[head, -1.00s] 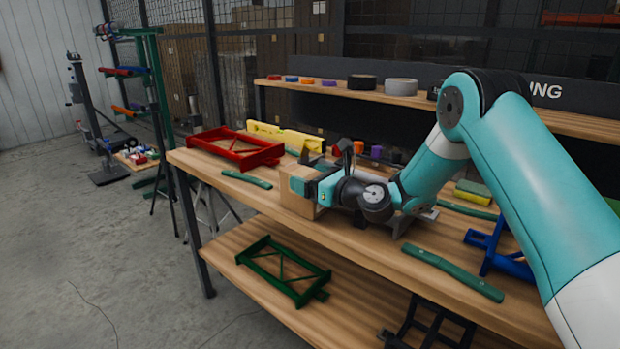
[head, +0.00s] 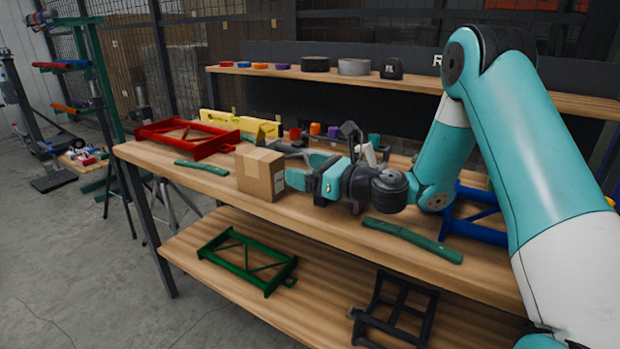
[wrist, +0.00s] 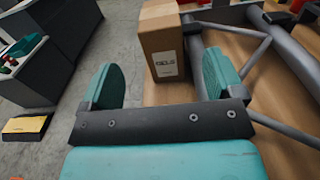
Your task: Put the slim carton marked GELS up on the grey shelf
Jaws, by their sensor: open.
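The slim brown carton (head: 261,174) stands upright near the front edge of the bench in the head view. In the wrist view the carton (wrist: 160,28) is just beyond my fingertips, with a white label that seems to read GELS. My gripper (head: 294,180) is just right of the carton in the head view. In the wrist view my gripper (wrist: 162,80) is open, its two teal pads apart with nothing gripped between them. I cannot pick out the grey shelf for sure.
A grey tubular frame (wrist: 262,58) lies close to the carton. A red frame (head: 187,137), a yellow level (head: 240,124) and green bars (head: 412,240) lie on the bench. A green frame (head: 246,262) is on the lower board. A wooden rear shelf (head: 430,85) holds tape rolls.

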